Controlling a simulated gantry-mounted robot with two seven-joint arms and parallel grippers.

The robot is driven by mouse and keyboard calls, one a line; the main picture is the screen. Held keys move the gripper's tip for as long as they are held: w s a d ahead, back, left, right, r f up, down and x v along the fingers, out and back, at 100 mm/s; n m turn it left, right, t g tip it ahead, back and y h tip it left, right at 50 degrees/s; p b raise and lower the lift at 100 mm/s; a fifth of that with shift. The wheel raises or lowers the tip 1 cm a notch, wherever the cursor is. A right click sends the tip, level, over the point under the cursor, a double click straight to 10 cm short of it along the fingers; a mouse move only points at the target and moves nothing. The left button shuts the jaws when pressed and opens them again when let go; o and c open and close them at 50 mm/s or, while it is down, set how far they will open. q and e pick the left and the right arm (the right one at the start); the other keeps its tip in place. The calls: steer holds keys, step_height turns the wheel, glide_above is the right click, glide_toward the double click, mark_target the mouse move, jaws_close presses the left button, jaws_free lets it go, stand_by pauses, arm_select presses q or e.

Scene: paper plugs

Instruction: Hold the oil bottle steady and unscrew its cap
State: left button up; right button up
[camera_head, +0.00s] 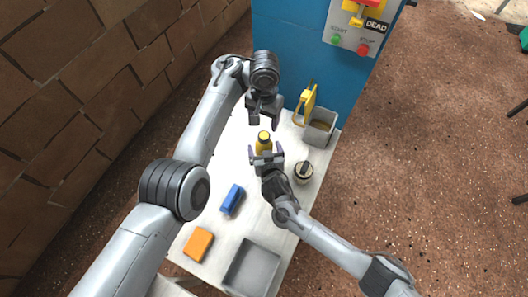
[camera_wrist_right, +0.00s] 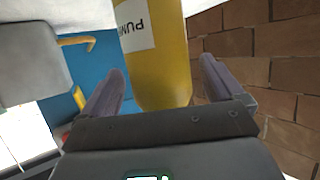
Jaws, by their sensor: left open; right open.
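The yellow oil bottle (camera_head: 264,146) stands upright on the white table, with its cap (camera_head: 264,134) on top. My left gripper (camera_head: 263,122) is open and empty, just beyond the bottle in the head view, with its fingers apart. My right gripper (camera_head: 266,154) is open at the near side of the bottle. In the right wrist view the bottle (camera_wrist_right: 160,75) shows upside down with a white label, between the two spread fingers, with gaps on both sides. The cap is out of that view.
A grey bin (camera_head: 319,128) with a yellow piece (camera_head: 308,102) stands at the far right. A round pot (camera_head: 303,173) is right of my right gripper. A blue object (camera_head: 232,200), an orange block (camera_head: 198,244) and a grey tray (camera_head: 235,278) lie nearer. A control panel (camera_head: 352,36) is behind.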

steer(key=shift+w+a+f, duration=0.1)
steer(key=shift+w+f, duration=0.05)
steer(key=shift+w, duration=0.2)
